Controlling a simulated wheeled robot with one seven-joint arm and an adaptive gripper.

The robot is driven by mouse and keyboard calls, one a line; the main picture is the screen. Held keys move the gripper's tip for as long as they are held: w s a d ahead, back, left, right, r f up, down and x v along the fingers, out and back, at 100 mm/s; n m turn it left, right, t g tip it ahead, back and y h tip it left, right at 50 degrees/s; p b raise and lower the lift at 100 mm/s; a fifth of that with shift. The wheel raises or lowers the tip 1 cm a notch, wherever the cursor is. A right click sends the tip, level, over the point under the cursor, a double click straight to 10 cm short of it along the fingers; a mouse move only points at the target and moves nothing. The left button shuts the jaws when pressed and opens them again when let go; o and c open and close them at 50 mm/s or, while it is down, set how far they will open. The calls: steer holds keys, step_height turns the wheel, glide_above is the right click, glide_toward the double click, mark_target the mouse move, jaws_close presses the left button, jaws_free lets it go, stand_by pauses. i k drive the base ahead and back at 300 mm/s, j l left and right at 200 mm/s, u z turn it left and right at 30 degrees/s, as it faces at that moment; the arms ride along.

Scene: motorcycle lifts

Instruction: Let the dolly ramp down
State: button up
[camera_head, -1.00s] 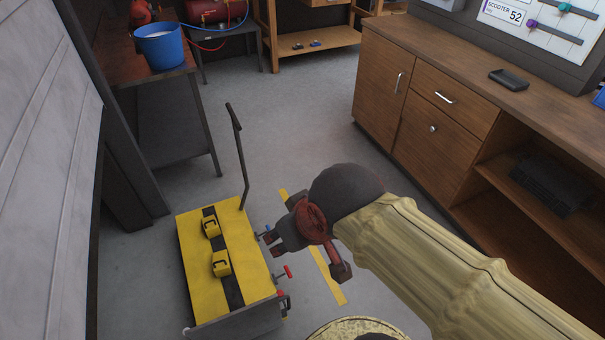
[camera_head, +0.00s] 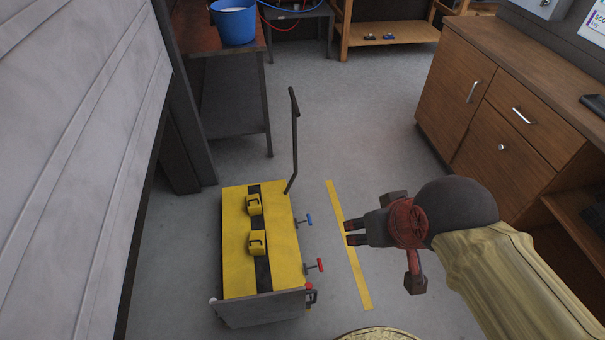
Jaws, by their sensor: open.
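The yellow dolly (camera_head: 282,245) stands on the floor at the lower middle, with a black stripe along its deck and a tall dark handle (camera_head: 294,140) at its far right corner. Its grey ramp (camera_head: 265,308) is at the near end, seen partly edge-on. A red T-handle (camera_head: 319,265) and a blue T-handle (camera_head: 308,219) stick out from the dolly's right side. A red-and-dark latch (camera_head: 312,295) sits by the ramp's right end. My gripper (camera_head: 350,232) is open and empty, right of the dolly and apart from it, its fingers pointing left toward the handles.
Two yellow chocks (camera_head: 255,223) sit on the deck. A yellow floor line (camera_head: 348,250) runs right of the dolly. A grey panelled wall (camera_head: 70,140) is at left, wooden cabinets (camera_head: 500,110) at right. A workbench with a blue bucket (camera_head: 234,24) is behind. Floor beyond is clear.

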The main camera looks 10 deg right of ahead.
mark_target(285, 304)
steer(key=j+u, duration=0.35)
steer(key=k+j+u, duration=0.1)
steer(key=u, duration=0.2)
steer(key=j+u, duration=0.35)
steer(key=k+l, duration=0.2)
steer(key=l, duration=0.2)
steer(key=k+l, duration=0.2)
steer(key=l, duration=0.15)
steer(key=k+l, duration=0.2)
steer(key=l, duration=0.2)
steer(key=k+l, duration=0.15)
steer(key=l, duration=0.2)
steer(key=i+l+u, duration=0.2)
steer(key=l, duration=0.2)
steer(key=i, duration=0.05)
